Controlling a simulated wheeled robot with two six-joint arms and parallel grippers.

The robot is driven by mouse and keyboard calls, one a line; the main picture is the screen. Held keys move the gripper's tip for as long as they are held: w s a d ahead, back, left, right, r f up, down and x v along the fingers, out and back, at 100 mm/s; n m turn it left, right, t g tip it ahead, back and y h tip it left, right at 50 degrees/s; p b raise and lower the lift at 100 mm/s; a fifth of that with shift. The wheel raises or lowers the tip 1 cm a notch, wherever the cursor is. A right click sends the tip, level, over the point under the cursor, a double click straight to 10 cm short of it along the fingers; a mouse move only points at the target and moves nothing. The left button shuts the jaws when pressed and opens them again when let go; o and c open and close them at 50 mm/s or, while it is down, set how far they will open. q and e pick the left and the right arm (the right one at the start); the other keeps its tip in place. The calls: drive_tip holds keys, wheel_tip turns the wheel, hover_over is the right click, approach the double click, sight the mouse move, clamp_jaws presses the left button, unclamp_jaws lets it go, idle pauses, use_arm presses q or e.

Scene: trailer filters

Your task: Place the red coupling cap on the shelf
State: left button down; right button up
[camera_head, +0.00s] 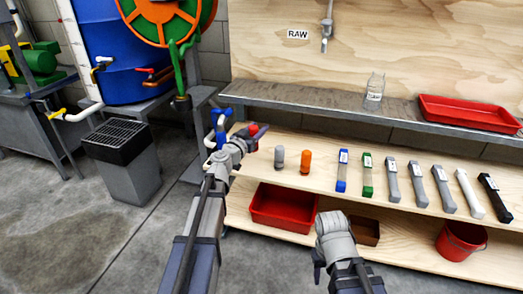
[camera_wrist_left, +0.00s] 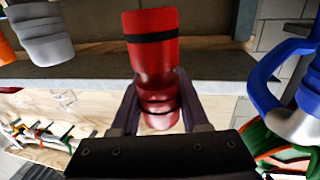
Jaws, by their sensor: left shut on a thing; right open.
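The red coupling cap (camera_head: 256,130) is in my left gripper (camera_head: 245,139), at the left end of the wooden shelf (camera_head: 326,178) in the head view. In the left wrist view the red cap (camera_wrist_left: 152,50), with dark bands, sits between the two fingers of the left gripper (camera_wrist_left: 155,108). Whether the cap touches the shelf I cannot tell. A grey cap (camera_head: 279,157) and an orange cap (camera_head: 305,162) stand upright on the shelf to its right. My right gripper (camera_head: 324,262) is open, low in front of the lower shelf; its fingertips are partly hidden.
Several filter tubes lie in a row on the shelf (camera_head: 416,184). A blue valve pipe (camera_head: 216,128) stands close left of my left gripper. Below are a red bin (camera_head: 283,207), a brown box (camera_head: 364,229) and a red bucket (camera_head: 460,240). A glass jar (camera_head: 375,87) and red tray (camera_head: 467,112) sit above.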

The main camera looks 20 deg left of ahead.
use_arm(q)
drive_tip(key=shift+f+b, duration=2.5)
drive_tip(key=shift+f, duration=0.6)
drive_tip(key=shift+f, duration=0.1)
drive_tip(key=shift+f, duration=0.15)
drive_tip(key=shift+c, duration=2)
unclamp_jaws()
drive_tip(key=shift+r, duration=0.35)
drive_tip(key=v, duration=1.2)
